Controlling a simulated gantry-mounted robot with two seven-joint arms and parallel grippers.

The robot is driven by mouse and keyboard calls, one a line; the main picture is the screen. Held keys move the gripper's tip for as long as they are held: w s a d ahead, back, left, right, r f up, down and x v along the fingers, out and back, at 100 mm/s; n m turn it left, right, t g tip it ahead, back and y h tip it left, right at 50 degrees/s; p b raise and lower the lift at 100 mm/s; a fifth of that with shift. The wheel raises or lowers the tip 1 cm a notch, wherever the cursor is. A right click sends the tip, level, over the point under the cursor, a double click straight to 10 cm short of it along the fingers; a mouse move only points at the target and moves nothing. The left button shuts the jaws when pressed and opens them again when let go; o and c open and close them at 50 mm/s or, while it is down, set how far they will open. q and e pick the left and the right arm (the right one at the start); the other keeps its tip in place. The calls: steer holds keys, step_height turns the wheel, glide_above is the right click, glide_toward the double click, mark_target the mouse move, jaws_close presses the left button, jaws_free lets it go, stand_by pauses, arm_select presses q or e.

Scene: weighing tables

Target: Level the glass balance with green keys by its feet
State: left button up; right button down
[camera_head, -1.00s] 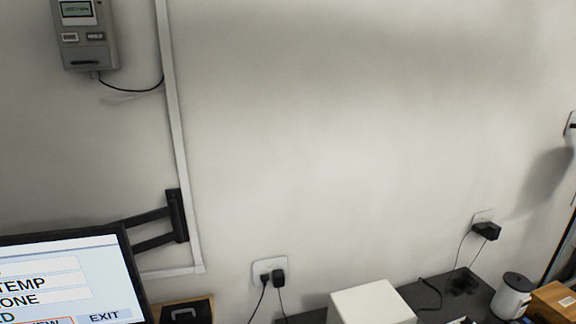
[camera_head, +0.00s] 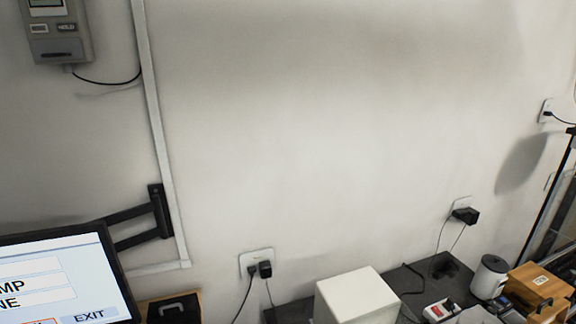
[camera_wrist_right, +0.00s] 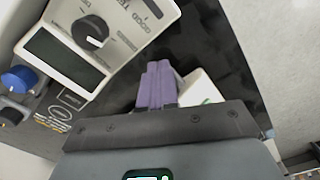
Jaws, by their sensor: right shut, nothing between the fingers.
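A glass-sided case with a dark frame (camera_head: 562,215) is cut off by the right edge of the head view. No green keys or feet show on it, so I cannot tell whether it is the balance. My right gripper (camera_wrist_right: 157,82), with purple fingers, shows in the right wrist view. Its fingers are together with nothing between them. They are over a dark surface, beside a white tester with a black dial (camera_wrist_right: 92,32). My left gripper is not in view.
In the head view a monitor (camera_head: 60,275) stands at the lower left. A white box (camera_head: 356,298), a white canister (camera_head: 489,277) and a wooden box (camera_head: 540,287) stand along the bottom. A blue knob (camera_wrist_right: 19,79) is left in the wrist view.

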step_height(320, 180, up, 6)
steer(key=p, duration=0.5)
steer(key=shift+f, duration=0.15)
